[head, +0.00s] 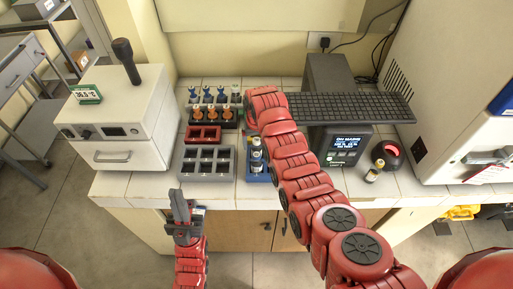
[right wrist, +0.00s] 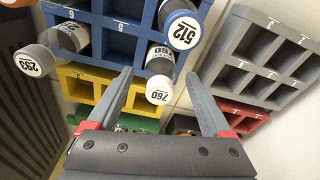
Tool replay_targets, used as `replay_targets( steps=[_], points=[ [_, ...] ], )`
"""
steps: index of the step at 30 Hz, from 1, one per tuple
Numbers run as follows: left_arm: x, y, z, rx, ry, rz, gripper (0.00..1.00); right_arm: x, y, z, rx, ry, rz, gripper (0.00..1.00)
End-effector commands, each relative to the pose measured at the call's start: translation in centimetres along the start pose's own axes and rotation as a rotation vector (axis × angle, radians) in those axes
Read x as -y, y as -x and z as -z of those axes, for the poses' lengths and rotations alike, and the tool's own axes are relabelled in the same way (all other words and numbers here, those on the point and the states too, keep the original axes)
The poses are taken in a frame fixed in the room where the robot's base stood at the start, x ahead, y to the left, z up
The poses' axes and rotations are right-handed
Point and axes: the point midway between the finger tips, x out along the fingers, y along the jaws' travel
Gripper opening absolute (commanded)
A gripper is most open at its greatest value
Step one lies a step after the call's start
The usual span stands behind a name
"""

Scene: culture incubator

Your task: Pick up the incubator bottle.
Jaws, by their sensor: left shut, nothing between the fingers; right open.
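Several bottles stand in a blue rack (right wrist: 111,38) in the right wrist view: one with a blue cap marked 512 (right wrist: 183,32), one with a white cap marked 760 (right wrist: 159,89), one marked 293 (right wrist: 29,62). I cannot tell which is the incubator bottle. My right gripper (right wrist: 160,80) is open, its fingers apart near the 760 cap, with nothing gripped. In the head view my right arm hides its own gripper; the blue rack (head: 250,178) shows left of the arm. My left gripper (head: 179,192) is shut and empty, in front of the counter.
A grey rack (head: 207,163), a red rack (head: 203,135) and orange- and blue-topped items stand left of the arm. A white box with a temperature display (head: 115,120) stands left. A dark device (head: 342,145) and small bottle (head: 374,171) stand right of the arm.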

Motion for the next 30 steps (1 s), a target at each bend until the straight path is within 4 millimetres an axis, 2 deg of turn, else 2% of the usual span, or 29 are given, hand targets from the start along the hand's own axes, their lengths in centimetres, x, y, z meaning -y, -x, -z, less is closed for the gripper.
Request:
replay_targets(
  steps=[1,3,12,21,30],
  points=[
    [0.0,-0.8,0.1,0.000,0.000,0.000,0.00,0.0,-0.1,-0.1,0.006,0.000,-0.001,0.84],
    [0.0,-0.6,0.1,0.000,0.000,0.000,0.00,0.0,-1.0,0.0,0.005,0.001,-0.001,0.84],
    [0.0,-0.9,0.1,0.000,0.000,0.000,0.00,0.0,-2.6,0.0,0.002,0.001,0.000,0.84],
    [0.0,-0.8,0.1,0.000,0.000,0.000,0.00,0.0,-2.7,0.0,-0.001,0.001,0.000,0.82],
    [0.0,-0.8,0.1,0.000,0.000,0.000,0.00,0.0,-2.7,0.0,-0.001,0.001,0.000,0.28]
  ],
)
